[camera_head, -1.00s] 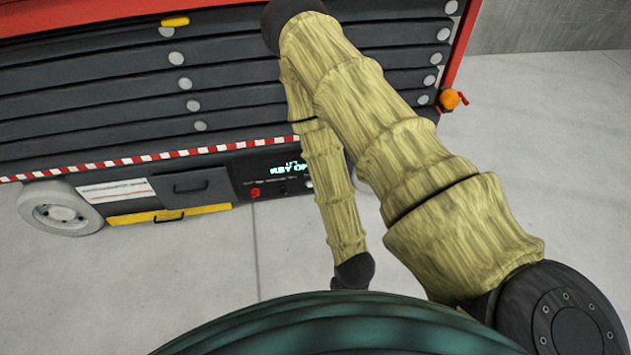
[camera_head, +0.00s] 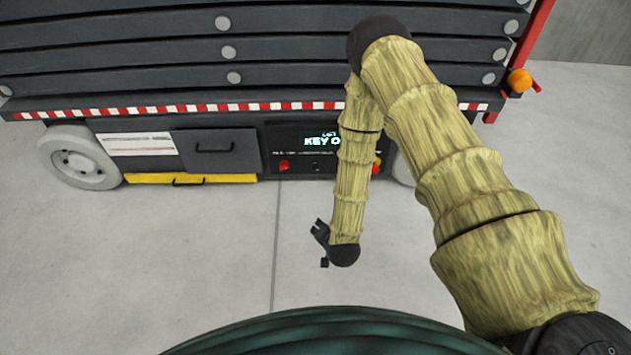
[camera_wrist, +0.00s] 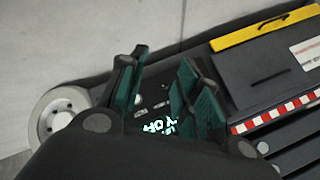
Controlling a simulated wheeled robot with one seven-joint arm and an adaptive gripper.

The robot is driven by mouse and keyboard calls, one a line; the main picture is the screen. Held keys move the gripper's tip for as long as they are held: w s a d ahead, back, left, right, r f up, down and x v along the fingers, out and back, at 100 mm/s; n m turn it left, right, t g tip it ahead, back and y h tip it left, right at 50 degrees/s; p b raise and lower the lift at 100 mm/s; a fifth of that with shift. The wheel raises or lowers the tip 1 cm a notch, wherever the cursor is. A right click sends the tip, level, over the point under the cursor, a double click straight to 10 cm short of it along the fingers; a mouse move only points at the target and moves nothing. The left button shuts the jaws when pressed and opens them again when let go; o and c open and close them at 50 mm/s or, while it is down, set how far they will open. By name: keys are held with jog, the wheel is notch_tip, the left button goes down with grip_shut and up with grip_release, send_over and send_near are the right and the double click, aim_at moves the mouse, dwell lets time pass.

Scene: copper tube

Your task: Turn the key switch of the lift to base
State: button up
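The lift's control panel (camera_head: 270,155) is on the lower side of the lift. Its lit green display (camera_head: 322,141) reads "KEY O…", with the rest hidden behind my arm. Below the display are a red button (camera_head: 284,166) and a small dark round control (camera_head: 316,167), which may be the key switch; its position is too small to read. My gripper (camera_head: 323,246) hangs in front of and below the panel, apart from it. In the wrist view its green-padded fingers (camera_wrist: 160,95) are spread and empty, with the panel display (camera_wrist: 160,126) visible between them.
A dark drawer box (camera_head: 215,155) with a handle and a yellow bar (camera_head: 190,179) sit left of the panel. A white wheel (camera_head: 79,158) is farther left. A red-white striped edge (camera_head: 210,108) runs above the panel. The grey floor (camera_head: 140,250) in front is clear.

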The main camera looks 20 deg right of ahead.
jog(key=w+d+f+m+t+h+b, duration=0.1)
jog(key=w+f+m+t+b, duration=0.2)
jog(key=w+b, duration=0.35)
jog(key=w+f+m+t+h+b, duration=0.1)
jog(key=w+f+m+t+b, duration=0.15)
jog(key=w+f+b, duration=0.4)
jog(key=m+t+h+b, duration=0.3)
jog(key=m+b, duration=0.3)
jog(key=b, duration=0.2)
send_near(315, 170)
jog(key=b+x, duration=0.4)
jog(key=x, duration=0.4)
jog(key=shift+w+d+f, duration=0.1)
jog(key=shift+w+f, duration=0.05)
jog(key=shift+w, duration=0.1)
jog(key=shift+w+d+b, duration=0.2)
jog(key=shift+w+b, duration=0.1)
jog(key=shift+w, duration=0.3)
grip_shut()
